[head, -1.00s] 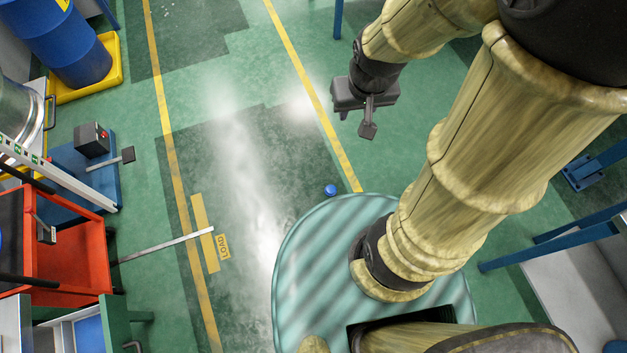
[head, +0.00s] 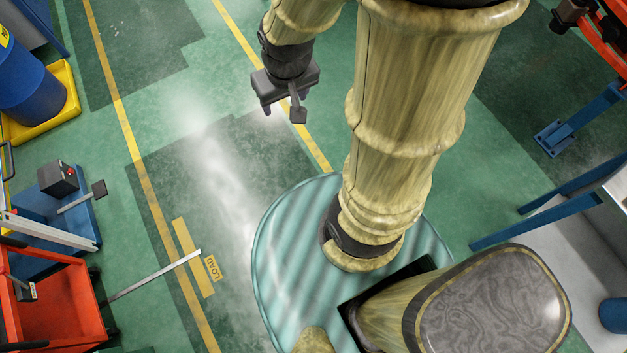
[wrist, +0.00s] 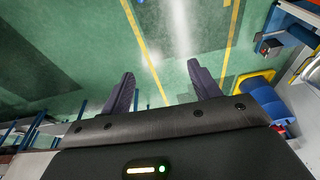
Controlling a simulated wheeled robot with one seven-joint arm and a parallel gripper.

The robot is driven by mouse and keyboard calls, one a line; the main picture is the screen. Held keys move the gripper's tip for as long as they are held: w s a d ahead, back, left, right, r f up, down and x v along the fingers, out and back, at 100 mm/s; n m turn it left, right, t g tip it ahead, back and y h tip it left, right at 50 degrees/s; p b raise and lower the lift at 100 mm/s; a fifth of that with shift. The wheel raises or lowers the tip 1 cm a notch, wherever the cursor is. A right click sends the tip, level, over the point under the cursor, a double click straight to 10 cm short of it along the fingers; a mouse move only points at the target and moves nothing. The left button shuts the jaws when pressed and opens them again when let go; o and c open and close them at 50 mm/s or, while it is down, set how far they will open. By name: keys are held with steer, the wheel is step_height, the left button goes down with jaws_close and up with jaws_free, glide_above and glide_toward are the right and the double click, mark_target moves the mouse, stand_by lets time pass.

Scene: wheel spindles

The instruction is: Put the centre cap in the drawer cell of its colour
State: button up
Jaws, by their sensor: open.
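My gripper (head: 283,107) hangs over the green floor in the upper middle of the head view, beyond my round base. Its two fingers are spread with nothing between them. The wrist view also shows the open, empty gripper (wrist: 162,88), with bare floor beyond it. No centre cap can be made out in either current view. A small blue round piece, possibly the cap, lay on the floor at my base's edge in the earlier head frame. The drawer with its coloured cells is not visible now.
A red cart (head: 60,310) and a blue platform (head: 50,215) stand at left. A blue drum (head: 30,85) stands in a yellow tray (head: 62,110). Blue-legged grey furniture (head: 560,245) is at right. The floor near the LOAD marking (head: 212,268) is mostly open.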

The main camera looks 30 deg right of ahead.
steer(key=shift+o, duration=0.8)
steer(key=w+d+b+x, duration=0.1)
steer(key=b+x, duration=0.5)
steer(key=x, duration=0.4)
steer(key=w+d+b+x, duration=0.1)
steer(key=d+b+x, duration=0.1)
steer(key=b+x, duration=0.5)
step_height(320, 180, down, 3)
steer(key=shift+w+d+f+n+g+h, duration=0.15)
steer(key=shift+w+d+n+g+h, duration=0.2)
steer(key=shift+w, duration=0.3)
steer(key=w+d+f+n+b, duration=0.1)
steer(key=d+f+b, duration=0.2)
steer(key=f+b, duration=0.8)
steer(key=w+d+f+g+b, duration=0.1)
steer(key=f+b, duration=1.1)
steer(key=f, duration=1.9)
steer(key=w+d+f+n+g+b, duration=0.1)
steer(key=w+d+f+b, duration=0.2)
steer(key=f, duration=1.9)
steer(key=d+b, duration=0.3)
steer(key=b, duration=0.5)
steer(key=shift+w+n, duration=0.2)
steer(key=shift+n, duration=0.15)
steer(key=b, duration=0.8)
glide_above(314, 193)
step_height(314, 193, down, 12)
steer(key=shift+d+f, duration=0.1)
steer(key=shift+d, duration=0.05)
